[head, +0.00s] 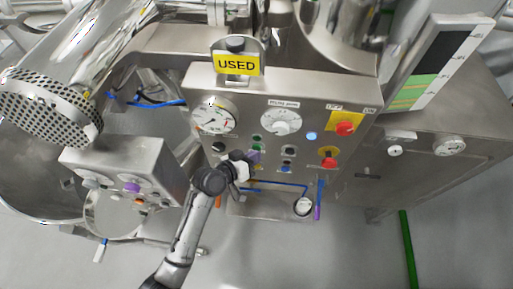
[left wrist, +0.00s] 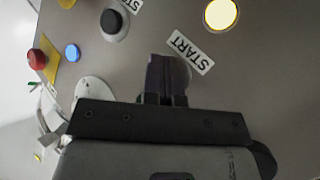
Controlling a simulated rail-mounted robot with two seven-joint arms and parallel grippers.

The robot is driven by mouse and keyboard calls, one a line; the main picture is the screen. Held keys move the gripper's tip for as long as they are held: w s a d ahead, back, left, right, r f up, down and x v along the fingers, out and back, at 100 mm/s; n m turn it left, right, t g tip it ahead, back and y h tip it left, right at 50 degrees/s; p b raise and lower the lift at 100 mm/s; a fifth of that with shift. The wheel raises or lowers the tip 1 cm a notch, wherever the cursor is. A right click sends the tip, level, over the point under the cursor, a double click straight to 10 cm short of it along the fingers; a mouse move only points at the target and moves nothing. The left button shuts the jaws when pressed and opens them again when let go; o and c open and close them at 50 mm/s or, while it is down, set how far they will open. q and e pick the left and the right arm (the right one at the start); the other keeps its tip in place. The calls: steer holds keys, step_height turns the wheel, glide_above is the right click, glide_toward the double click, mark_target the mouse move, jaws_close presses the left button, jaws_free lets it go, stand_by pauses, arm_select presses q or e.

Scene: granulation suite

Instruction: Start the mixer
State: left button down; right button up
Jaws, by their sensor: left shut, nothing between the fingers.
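The mixer's steel control panel (head: 290,95) fills the middle of the head view. My left gripper (head: 252,157) is shut and empty at the panel's lower left buttons. In the left wrist view the closed fingertips (left wrist: 167,72) are in front of a round button (left wrist: 183,68), mostly hidden behind them. A START label (left wrist: 188,52) is beside that button. I cannot tell whether the fingertips touch it. A lit yellow button (left wrist: 221,13) and a black button (left wrist: 114,21) are nearby. My right gripper is not in view.
A yellow USED sign (head: 237,65) stands on the panel top. Red buttons on yellow plates (head: 345,128) are at the panel's right. A smaller control box (head: 120,165) and a perforated cylinder (head: 48,108) are at the left. Blue tubing (head: 280,184) runs below the buttons.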

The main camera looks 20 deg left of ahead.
arm_select(q)
steer(key=shift+w, duration=0.2)
stand_by(0.4)
steer(key=shift+s, duration=0.15)
steer(key=shift+s+d+p, duration=0.2)
steer(key=shift+s+p, duration=0.25)
steer(key=shift+s, duration=0.25)
steer(key=s+p, duration=0.1)
steer(key=s, duration=0.1)
steer(key=s+d+p, duration=0.1)
steer(key=s, duration=0.1)
steer(key=shift+s+d, duration=0.1)
steer(key=shift+s, duration=0.3)
stand_by(0.7)
